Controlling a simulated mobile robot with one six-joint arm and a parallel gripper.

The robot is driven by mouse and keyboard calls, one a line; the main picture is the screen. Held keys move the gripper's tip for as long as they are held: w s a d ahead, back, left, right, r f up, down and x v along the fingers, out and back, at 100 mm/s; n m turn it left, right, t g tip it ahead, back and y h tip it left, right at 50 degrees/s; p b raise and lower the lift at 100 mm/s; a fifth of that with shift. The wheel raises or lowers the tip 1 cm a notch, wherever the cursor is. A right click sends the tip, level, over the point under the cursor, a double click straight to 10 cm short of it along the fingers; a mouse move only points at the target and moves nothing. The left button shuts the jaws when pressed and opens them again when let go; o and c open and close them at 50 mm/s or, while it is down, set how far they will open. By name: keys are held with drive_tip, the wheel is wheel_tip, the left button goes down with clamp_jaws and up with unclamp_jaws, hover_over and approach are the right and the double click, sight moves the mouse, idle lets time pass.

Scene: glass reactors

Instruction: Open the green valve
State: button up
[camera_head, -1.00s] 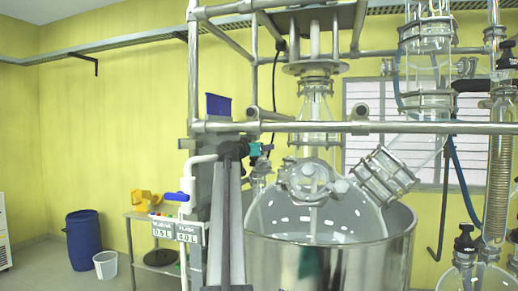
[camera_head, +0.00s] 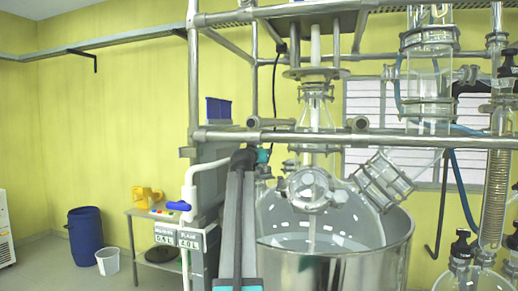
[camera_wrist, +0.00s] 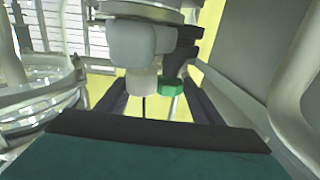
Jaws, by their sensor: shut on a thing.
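The green valve (camera_wrist: 169,88) shows in the wrist view as a small green knob beside a white cylindrical fitting (camera_wrist: 141,80). The dark fingers of my gripper (camera_wrist: 152,92) stand on either side of these parts, shut on the valve. The exact contact is hard to make out. In the head view my dark arm rises in front of the steel vessel's left side. Its teal-marked end (camera_head: 262,156) is up by the pipe frame, and the valve cannot be made out there.
A large steel vessel (camera_head: 335,262) with glassware stands right of my arm. A horizontal frame pipe (camera_head: 400,140) crosses above. A blue barrel (camera_head: 86,235) and white bin (camera_head: 108,262) stand far left.

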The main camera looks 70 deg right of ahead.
drive_tip(key=shift+r+n+t+y+p, duration=0.2)
drive_tip(key=shift+n+t+p, duration=0.55)
drive_tip(key=shift+p, duration=1.7)
drive_tip(key=shift+r+n+t+y+p, duration=0.1)
drive_tip(key=shift+n+t+y+p, duration=0.3)
drive_tip(key=shift+t+p, duration=1.35)
drive_tip(key=c, duration=0.3)
drive_tip(key=shift+f+g+p, duration=0.25)
drive_tip(key=shift+g+p, duration=0.1)
drive_tip(key=shift+g, duration=0.15)
drive_tip(key=shift+n, duration=0.25)
drive_tip(key=shift+c, duration=0.2)
drive_tip(key=shift+n+t+y+b, duration=0.3)
drive_tip(key=shift+n+t+b, duration=0.1)
drive_tip(key=shift+t, duration=0.3)
drive_tip(key=shift+c, duration=0.6)
drive_tip(key=shift+d+f+b, duration=0.1)
drive_tip(key=shift+f+b, duration=0.05)
drive_tip(key=shift+b, duration=0.8)
drive_tip(key=n+t+y+b, duration=0.1)
drive_tip(key=t+b, duration=0.1)
drive_tip(key=b, duration=0.5)
drive_tip(key=shift+n+b, duration=0.35)
drive_tip(key=shift+n, duration=0.05)
drive_tip(key=shift+c, duration=0.5)
drive_tip(key=shift+n+t+y+b, duration=0.3)
drive_tip(key=shift+t+y+b, duration=0.25)
drive_tip(key=shift+b, duration=0.3)
